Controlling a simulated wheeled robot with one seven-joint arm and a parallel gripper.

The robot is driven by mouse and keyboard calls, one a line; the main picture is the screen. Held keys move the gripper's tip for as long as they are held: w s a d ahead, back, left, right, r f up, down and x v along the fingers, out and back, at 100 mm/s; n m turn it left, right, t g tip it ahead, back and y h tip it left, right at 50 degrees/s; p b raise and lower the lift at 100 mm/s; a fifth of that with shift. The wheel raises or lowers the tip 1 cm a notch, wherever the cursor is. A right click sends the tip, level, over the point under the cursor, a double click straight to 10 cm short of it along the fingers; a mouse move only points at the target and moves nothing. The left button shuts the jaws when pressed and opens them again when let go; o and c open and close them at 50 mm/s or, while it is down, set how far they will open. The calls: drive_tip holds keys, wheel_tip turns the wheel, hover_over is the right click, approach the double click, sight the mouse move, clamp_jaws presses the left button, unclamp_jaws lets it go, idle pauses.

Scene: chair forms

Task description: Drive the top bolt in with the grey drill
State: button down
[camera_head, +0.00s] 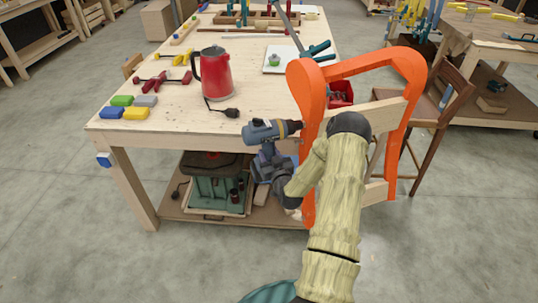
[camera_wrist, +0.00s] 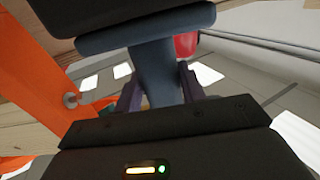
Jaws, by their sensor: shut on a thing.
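The grey drill (camera_head: 262,132) is upright at the table's front right, its nose pointing right at the orange chair form (camera_head: 306,90). The nose is close to the form's left leg; I cannot tell whether it touches. My gripper (camera_head: 268,166) is shut on the drill's handle, which also shows between the fingers in the wrist view (camera_wrist: 155,75). A round grey bolt head (camera_wrist: 70,100) shows on the orange form in the wrist view; I cannot tell whether it is the top bolt. No bolt is clear in the head view.
The wooden workbench (camera_head: 165,115) holds a red kettle (camera_head: 215,75), coloured blocks (camera_head: 130,107) and tools. A green crate (camera_head: 215,185) stands on its lower shelf. A brown chair (camera_head: 440,105) stands behind the orange form at the right. Floor at the left is clear.

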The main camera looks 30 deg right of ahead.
drive_tip(key=shift+d+r, duration=0.15)
drive_tip(key=shift+d, duration=0.1)
idle(0.3)
drive_tip(key=shift+a, duration=0.1)
drive_tip(key=shift+w+a+b, duration=0.15)
drive_tip(key=shift+w+a, duration=0.05)
drive_tip(key=shift+a, duration=0.75)
drive_tip(key=shift+w+a+b, duration=0.1)
drive_tip(key=shift+w+a, duration=0.1)
drive_tip(key=shift+a, duration=0.75)
drive_tip(key=shift+w+a+b, duration=0.15)
drive_tip(key=shift+w+a, duration=0.05)
drive_tip(key=shift+a, duration=0.75)
